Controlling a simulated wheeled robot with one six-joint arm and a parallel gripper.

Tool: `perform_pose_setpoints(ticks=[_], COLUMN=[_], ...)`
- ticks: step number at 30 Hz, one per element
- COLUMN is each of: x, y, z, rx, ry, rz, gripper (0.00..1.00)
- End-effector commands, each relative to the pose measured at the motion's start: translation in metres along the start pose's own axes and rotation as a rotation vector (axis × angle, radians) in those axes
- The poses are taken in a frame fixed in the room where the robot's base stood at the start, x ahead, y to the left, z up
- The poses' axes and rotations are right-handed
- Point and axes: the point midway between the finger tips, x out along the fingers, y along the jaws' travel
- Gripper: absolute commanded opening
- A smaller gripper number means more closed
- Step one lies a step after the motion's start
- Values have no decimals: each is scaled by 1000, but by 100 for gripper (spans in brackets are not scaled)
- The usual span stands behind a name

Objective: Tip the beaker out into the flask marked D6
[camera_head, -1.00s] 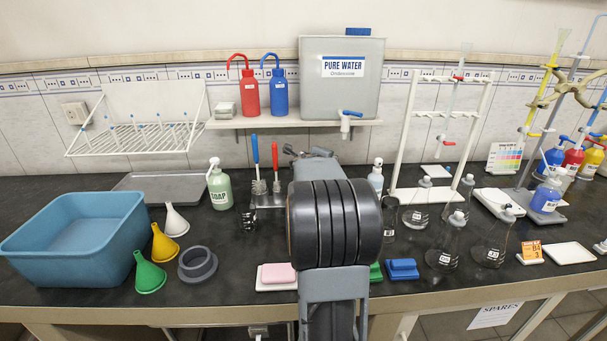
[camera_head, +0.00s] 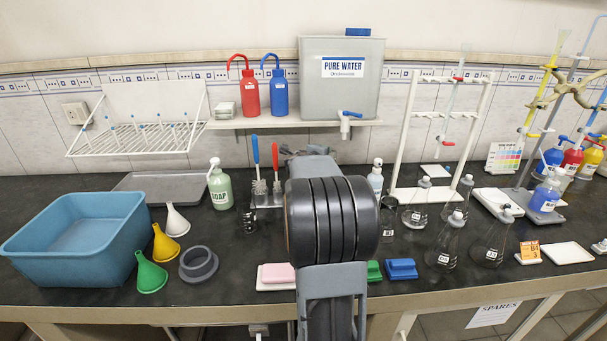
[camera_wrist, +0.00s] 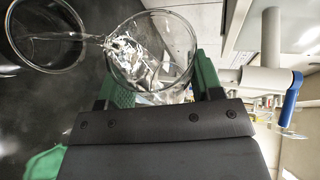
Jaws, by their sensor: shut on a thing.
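In the wrist view my gripper (camera_wrist: 160,82) has its green fingers on either side of a clear glass beaker (camera_wrist: 150,48) and is shut on it. In the head view my arm hides the gripper and the held beaker. Stoppered conical flasks stand to the right, including a front one (camera_head: 445,245), one beside it (camera_head: 490,243) and one behind (camera_head: 415,210). Their labels are too small for me to tell which is D6.
A glass vessel (camera_head: 389,220) stands close to my arm's right. A blue block (camera_head: 401,269) lies at the front edge. A white rack (camera_head: 398,150) stands behind the flasks. A blue tub (camera_head: 75,240) and funnels (camera_head: 163,243) are at left.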

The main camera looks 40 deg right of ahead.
Motion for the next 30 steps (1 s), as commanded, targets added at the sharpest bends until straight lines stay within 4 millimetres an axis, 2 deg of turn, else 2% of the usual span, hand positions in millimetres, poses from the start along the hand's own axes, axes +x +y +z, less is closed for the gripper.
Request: perform_pose_setpoints(ticks=[30], x=[-2], y=[-6], z=[1], rx=[-109], ry=[33], rz=[-45], gripper=[30])
